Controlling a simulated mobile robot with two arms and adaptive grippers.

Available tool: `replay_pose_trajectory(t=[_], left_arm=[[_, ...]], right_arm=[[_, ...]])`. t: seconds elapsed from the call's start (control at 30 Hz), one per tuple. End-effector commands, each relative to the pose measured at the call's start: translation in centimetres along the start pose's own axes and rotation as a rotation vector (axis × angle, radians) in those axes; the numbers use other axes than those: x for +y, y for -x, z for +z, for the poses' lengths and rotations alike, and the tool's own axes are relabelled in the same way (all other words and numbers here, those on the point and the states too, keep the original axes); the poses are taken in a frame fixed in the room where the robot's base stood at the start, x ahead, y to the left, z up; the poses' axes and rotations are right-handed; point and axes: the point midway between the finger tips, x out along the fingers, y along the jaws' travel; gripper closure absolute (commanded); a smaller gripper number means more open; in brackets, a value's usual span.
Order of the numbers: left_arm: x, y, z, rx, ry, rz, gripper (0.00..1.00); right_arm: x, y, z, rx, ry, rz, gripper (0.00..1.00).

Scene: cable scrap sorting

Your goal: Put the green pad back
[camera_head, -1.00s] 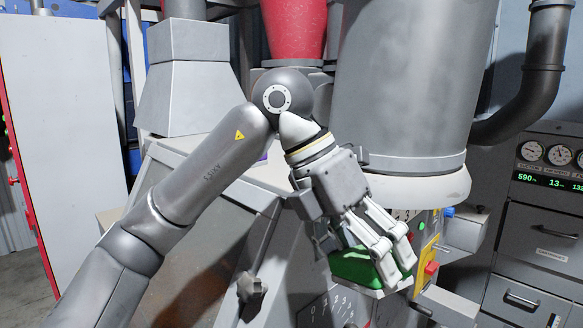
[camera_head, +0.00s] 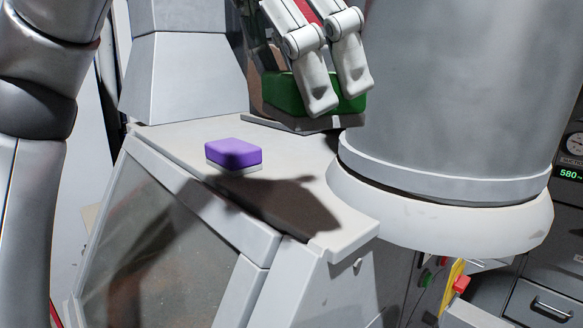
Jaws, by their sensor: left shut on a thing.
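My left gripper (camera_head: 343,95) comes down from the top of the view and is shut on the green pad (camera_head: 284,94). The fingers cover part of the pad's near side. The pad is above the back part of the machine's grey top, near the large cylinder; I cannot tell whether it touches anything below. A purple pad (camera_head: 233,153) with a pale base lies on the machine top (camera_head: 185,137), in front and to the left of the green pad. My right gripper is not in view.
The large grey cylinder (camera_head: 450,100) with a white base ring stands close on the right of the gripper. A grey tapered housing (camera_head: 187,75) stands at the back left. The machine top around the purple pad is clear, ending at a sloped front with a window.

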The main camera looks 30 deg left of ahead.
Motion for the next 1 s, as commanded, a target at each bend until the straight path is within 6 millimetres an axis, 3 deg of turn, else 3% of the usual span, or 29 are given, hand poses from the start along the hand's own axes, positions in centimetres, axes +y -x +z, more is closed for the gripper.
replay_pose_trajectory(t=[0.2, 0.4, 0.63, 1.0], left_arm=[[5.5, -2.7, 0.2, 0.003, 0.007, -0.006, 0.35], [8.9, -6.2, -0.3, 0.003, 0.003, -0.005, 0.35], [10.9, -8.6, -0.8, 0.001, 0.001, -0.003, 0.35], [11.7, -12.0, -2.1, 0.000, 0.002, 0.000, 0.35]], right_arm=[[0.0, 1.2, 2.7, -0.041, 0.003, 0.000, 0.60], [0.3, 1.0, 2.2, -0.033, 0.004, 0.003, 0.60], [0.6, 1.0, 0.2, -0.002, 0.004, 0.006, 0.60], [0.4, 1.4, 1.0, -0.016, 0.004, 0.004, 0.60]])
